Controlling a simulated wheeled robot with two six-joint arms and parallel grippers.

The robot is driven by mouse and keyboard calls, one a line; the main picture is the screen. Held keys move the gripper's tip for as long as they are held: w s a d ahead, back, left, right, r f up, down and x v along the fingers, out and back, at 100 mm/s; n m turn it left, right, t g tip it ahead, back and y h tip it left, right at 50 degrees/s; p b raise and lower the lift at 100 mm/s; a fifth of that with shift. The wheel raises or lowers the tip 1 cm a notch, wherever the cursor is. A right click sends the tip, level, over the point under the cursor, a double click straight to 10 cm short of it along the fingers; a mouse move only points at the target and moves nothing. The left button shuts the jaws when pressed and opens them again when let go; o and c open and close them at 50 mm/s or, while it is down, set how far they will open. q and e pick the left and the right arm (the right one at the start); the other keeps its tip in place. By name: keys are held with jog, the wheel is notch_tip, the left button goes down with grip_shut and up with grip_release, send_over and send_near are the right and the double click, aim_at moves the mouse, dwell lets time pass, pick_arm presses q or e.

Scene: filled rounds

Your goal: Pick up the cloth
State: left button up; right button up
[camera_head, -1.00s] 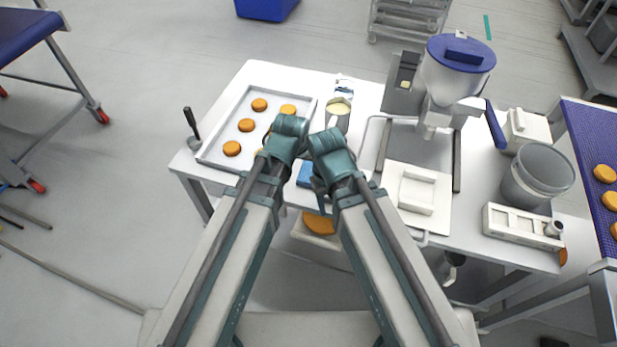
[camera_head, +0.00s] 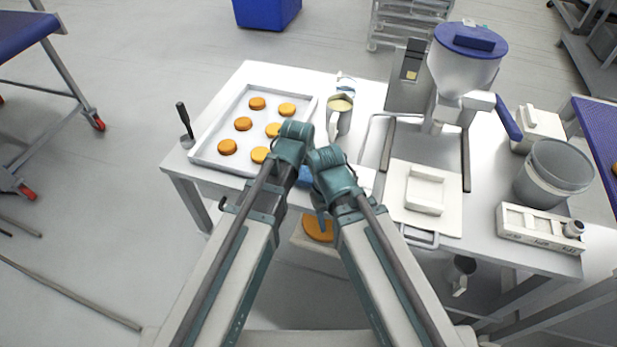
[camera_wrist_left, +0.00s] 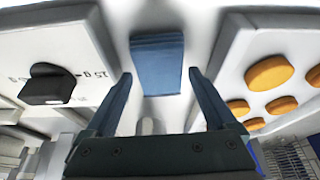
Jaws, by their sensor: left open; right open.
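The cloth (camera_wrist_left: 158,68) is a folded blue rectangle lying flat on the white table. In the head view only part of the blue cloth (camera_head: 305,177) shows, between my two wrists, at the near side of the table. My left gripper (camera_wrist_left: 160,76) is open and empty, with its two fingers apart on either side of the cloth's near end in the wrist view. I cannot tell its height above the cloth. My right gripper (camera_head: 321,215) hangs below its wrist by the table's front edge; its fingers are mostly hidden.
A tray (camera_head: 215,135) of orange rounds lies left of the cloth, with a dark-handled tool (camera_head: 184,122) beside it. A jug (camera_head: 339,118) stands behind. A filling machine (camera_head: 464,75) with a white plate (camera_head: 399,200) is to the right, then a grey bucket (camera_head: 553,172).

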aim_at(308, 170)
pick_arm(q)
jog(key=shift+w+f, duration=0.15)
jog(key=shift+f, duration=0.25)
pick_arm(e)
jog(key=shift+f, duration=0.4)
pick_arm(q)
jog(key=shift+f, duration=0.2)
pick_arm(e)
jog(key=shift+f, duration=0.2)
pick_arm(q)
jog(key=c, duration=1.1)
jog(key=shift+r, duration=0.15)
jog(key=shift+c, duration=0.2)
pick_arm(e)
jog(key=shift+r, duration=0.15)
pick_arm(q)
notch_tip(308, 170, up, 10)
jog(key=p, duration=1)
pick_arm(e)
notch_tip(308, 170, up, 10)
pick_arm(q)
jog(key=o, duration=0.7)
jog(key=c, duration=0.5)
